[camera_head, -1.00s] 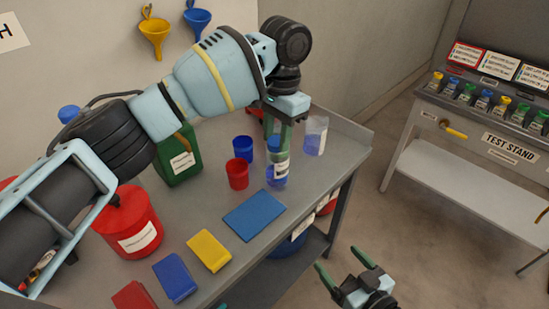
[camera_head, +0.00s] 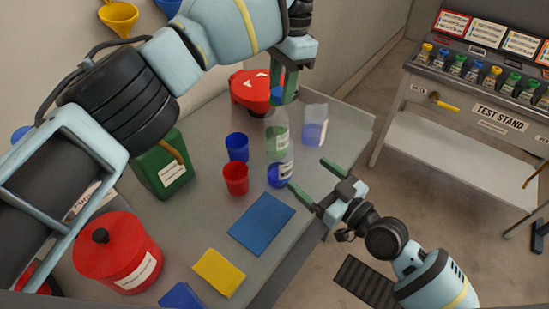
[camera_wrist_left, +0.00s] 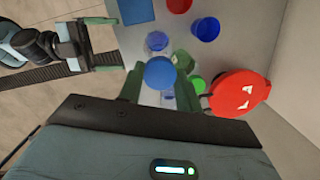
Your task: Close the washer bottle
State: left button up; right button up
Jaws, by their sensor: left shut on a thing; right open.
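My left gripper (camera_head: 284,90) is shut on a blue cap (camera_head: 278,93), which also shows between its fingers in the left wrist view (camera_wrist_left: 160,73). Below it, a clear bottle with blue liquid and a white label (camera_head: 280,175) stands upright on the bench. The cap is apart from this bottle, whose mouth shows in the left wrist view (camera_wrist_left: 157,40). A clear shape with green in it (camera_head: 277,140) overlaps the bottle's top, so the outlines are hard to separate. My right gripper (camera_head: 308,176) is open and empty, right of the bottle, its fingers pointing toward it.
A clear container with blue liquid (camera_head: 315,125) and a red container (camera_head: 250,90) stand behind. A blue cup (camera_head: 237,147) and a red cup (camera_head: 236,179) stand left. A blue mat (camera_head: 261,223) lies in front. A test stand (camera_head: 480,105) is farther right.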

pick_arm(q)
jog(key=shift+s+d, duration=0.1)
pick_arm(e)
jog(key=shift+s, duration=0.1)
jog(key=x, duration=1.2)
jog(key=shift+c, duration=0.5)
jog(key=c, duration=1.4)
pick_arm(q)
send_over(280, 125)
jog(key=shift+d+f, duration=0.1)
jog(key=shift+f, duration=2.4)
jog(key=shift+f, duration=0.9)
jog(key=shift+f, duration=0.55)
